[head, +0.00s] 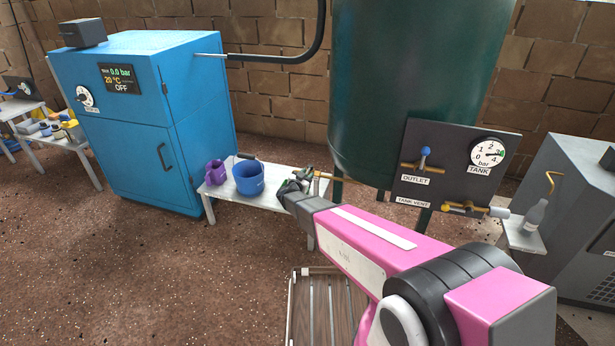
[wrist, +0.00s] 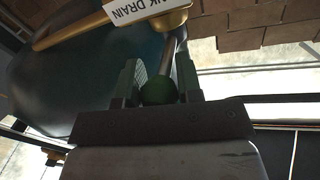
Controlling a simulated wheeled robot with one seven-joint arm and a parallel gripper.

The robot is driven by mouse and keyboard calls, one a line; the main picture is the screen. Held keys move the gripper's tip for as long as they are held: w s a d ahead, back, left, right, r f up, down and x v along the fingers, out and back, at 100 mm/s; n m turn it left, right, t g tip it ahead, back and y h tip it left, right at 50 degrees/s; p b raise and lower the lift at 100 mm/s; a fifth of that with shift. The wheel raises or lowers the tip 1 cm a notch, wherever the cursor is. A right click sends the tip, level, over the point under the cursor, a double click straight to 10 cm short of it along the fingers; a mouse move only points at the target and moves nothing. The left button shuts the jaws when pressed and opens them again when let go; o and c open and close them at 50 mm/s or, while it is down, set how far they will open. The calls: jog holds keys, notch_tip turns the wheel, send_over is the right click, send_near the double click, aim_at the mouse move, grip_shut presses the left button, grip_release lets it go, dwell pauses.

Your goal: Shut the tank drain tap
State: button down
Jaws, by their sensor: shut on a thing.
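The tank drain tap is a brass pipe (wrist: 90,27) with a white label (wrist: 150,10) reading "...NK DRAIN" in the wrist view. A grey metal lever with a round dark green knob (wrist: 158,91) comes off it. My gripper (wrist: 158,78) has one finger on each side of the knob and is shut on it. In the head view my gripper (head: 290,186) is beside the brass drain pipe (head: 318,183), low at the left of the dark green tank (head: 405,85). The knob is hard to make out there.
A low white table (head: 248,200) holds a blue bucket (head: 248,177) and a purple jug (head: 215,172) left of my gripper. A dark panel (head: 450,165) with outlet and vent taps and a gauge stands at the right. A slatted wooden item (head: 322,310) is below my arm.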

dwell(0.3)
jog(key=c, duration=0.8)
grip_release()
jog(key=shift+a, duration=0.1)
jog(key=v, duration=1)
jog(key=shift+s+a+r, duration=0.1)
jog(key=shift+s+a, duration=0.05)
jog(key=shift+s, duration=0.2)
jog(key=shift+a, duration=0.15)
